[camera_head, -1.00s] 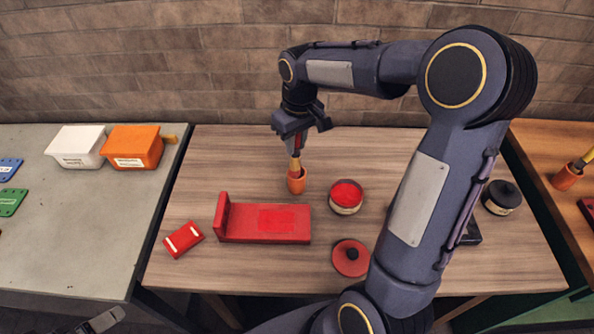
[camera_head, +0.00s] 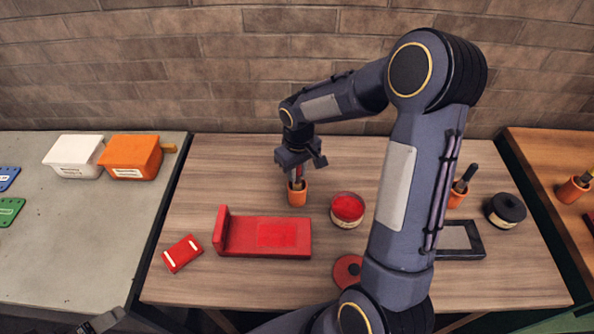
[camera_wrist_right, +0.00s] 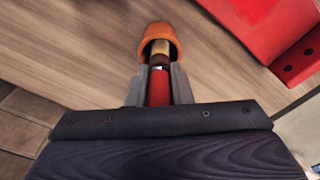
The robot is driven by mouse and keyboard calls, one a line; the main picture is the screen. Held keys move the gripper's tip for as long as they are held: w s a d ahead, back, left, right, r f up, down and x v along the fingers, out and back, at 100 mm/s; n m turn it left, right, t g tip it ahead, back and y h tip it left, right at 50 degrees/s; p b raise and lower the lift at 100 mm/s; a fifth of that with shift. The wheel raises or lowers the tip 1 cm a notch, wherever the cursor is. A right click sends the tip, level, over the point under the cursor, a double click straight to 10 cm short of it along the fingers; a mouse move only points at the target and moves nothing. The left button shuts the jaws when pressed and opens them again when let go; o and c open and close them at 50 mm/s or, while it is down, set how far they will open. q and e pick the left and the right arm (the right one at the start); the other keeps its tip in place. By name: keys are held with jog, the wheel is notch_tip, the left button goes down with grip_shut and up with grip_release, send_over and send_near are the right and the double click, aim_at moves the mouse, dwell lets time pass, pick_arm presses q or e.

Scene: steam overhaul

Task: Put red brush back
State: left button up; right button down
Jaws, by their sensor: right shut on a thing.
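My right gripper (camera_head: 300,166) is shut on the red brush (camera_head: 298,174), pointing down over an orange cup (camera_head: 297,194). In the right wrist view, the red handle (camera_wrist_right: 158,88) lies between the fingers. The brush's lower end is inside the mouth of the cup (camera_wrist_right: 160,38), which hides its tip. The cup stands upright on the wooden table. A part of my left gripper (camera_head: 102,322) shows at the bottom left edge; its fingers cannot be made out.
A red stand (camera_head: 240,239), an open red paint tin (camera_head: 347,209), a red lid (camera_head: 346,271) and a small red block (camera_head: 182,253) are nearby. At right are another orange cup with a dark brush (camera_head: 457,198), a black frame (camera_head: 474,242) and a black-lidded tin (camera_head: 505,211).

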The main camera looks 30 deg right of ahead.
jog(key=shift+f, duration=0.3)
jog(key=shift+f, duration=0.2)
jog(key=c, duration=1.3)
grip_release()
